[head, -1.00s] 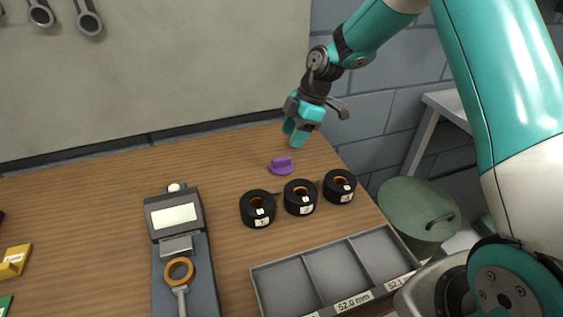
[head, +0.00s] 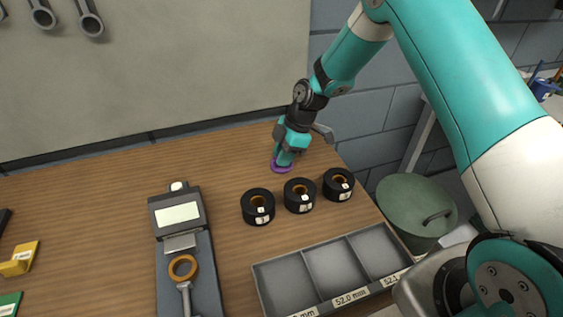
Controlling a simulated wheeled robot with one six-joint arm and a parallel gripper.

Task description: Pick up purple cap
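The purple cap (head: 281,169) lies on the wooden bench, behind the row of black rings. My gripper (head: 284,160) is down at the cap, pointing downward. Its teal fingers hide most of the cap, and only the cap's lower rim shows below and around the fingertips. I cannot tell whether the fingers are shut on the cap or still apart around it.
Three black rings (head: 299,196) with number tags stand just in front of the cap. A grey divided tray (head: 333,272) with size labels is at the front right. A measuring device (head: 180,240) holding an orange ring lies left. A green lidded bin (head: 415,208) stands beyond the bench's right edge.

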